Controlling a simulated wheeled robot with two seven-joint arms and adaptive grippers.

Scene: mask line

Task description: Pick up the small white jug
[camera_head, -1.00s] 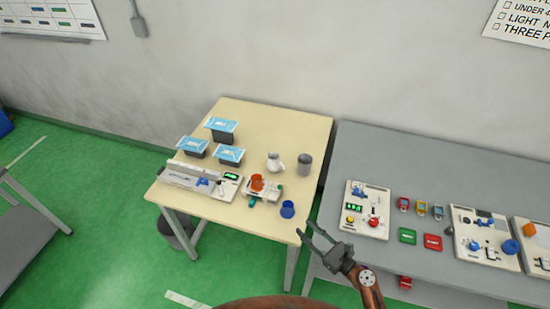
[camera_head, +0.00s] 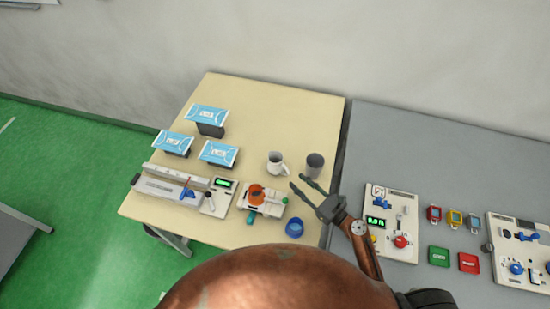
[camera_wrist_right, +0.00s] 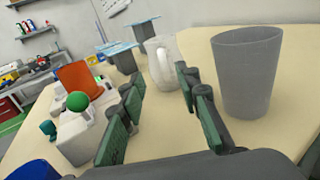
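The small white jug (camera_head: 276,163) stands upright on the cream table (camera_head: 270,105), left of a grey cup (camera_head: 314,165). In the right wrist view the jug (camera_wrist_right: 164,60) shows beyond my fingers, its handle facing the camera. My right gripper (camera_head: 297,184) is open and empty, just in front of the jug and cup, apart from both. In the right wrist view its green-padded fingers (camera_wrist_right: 160,100) are spread, with bare table between them. My left gripper is not in view.
The grey cup (camera_wrist_right: 246,75) stands close by the right finger. An orange-topped device (camera_head: 261,198) and blue cup (camera_head: 294,227) lie left and front. Blue-topped boxes (camera_head: 219,153) stand behind left. A grey table (camera_head: 440,160) with devices adjoins right.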

